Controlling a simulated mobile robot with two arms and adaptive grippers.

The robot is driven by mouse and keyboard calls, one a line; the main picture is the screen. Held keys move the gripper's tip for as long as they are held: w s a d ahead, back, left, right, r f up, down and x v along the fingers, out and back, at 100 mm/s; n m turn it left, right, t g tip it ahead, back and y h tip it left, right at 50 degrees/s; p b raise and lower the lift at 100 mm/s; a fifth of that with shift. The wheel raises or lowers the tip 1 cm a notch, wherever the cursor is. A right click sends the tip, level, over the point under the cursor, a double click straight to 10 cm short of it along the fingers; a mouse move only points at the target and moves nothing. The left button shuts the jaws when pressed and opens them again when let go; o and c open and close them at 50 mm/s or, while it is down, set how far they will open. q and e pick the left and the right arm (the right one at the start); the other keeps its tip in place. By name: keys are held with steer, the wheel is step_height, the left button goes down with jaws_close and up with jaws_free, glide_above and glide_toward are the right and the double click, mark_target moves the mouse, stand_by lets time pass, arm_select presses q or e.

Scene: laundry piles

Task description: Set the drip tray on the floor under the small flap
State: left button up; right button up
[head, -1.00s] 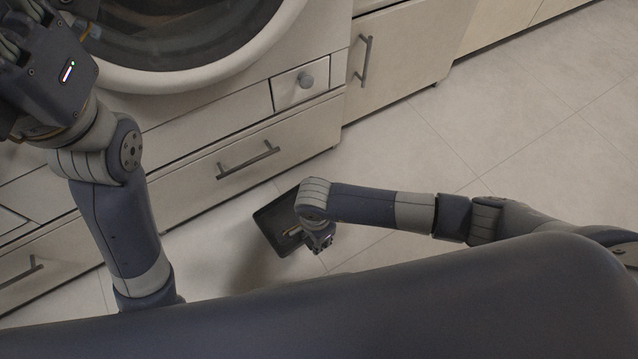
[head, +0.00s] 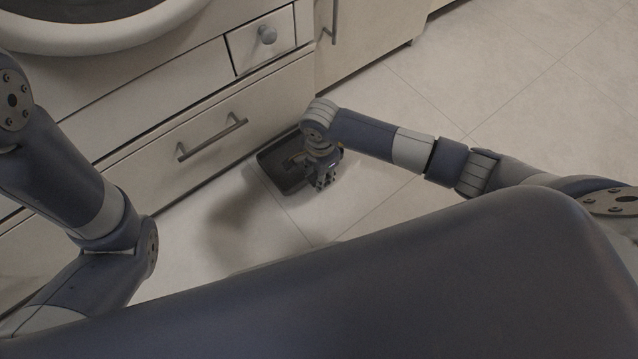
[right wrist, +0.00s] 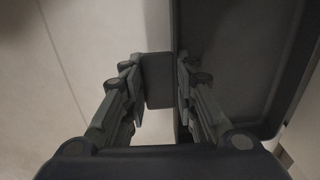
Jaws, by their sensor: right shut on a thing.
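The dark drip tray (head: 268,172) is at the foot of the cabinet front, roughly below the small flap (head: 247,45) with its round knob. I cannot tell whether the tray touches the floor. My right gripper (head: 324,178) is at the tray's right side. In the right wrist view its fingers (right wrist: 158,88) are shut on a dark tab at the tray's edge, and the tray (right wrist: 235,55) fills the right part. My right arm hides part of the tray in the head view. The small flap looks shut. My left gripper is outside the picture; only its arm shows.
A wide drawer with a bar handle (head: 212,138) lies below the flap. A round white-rimmed door (head: 100,42) is at the upper left. A cabinet (head: 375,30) stands to the right of the flap. Tiled floor (head: 490,90) is clear at the right.

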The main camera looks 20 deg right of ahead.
steer(key=shift+f+b, duration=1.75)
steer(key=shift+f, duration=0.05)
steer(key=shift+r, duration=0.1)
steer(key=o, duration=1.1)
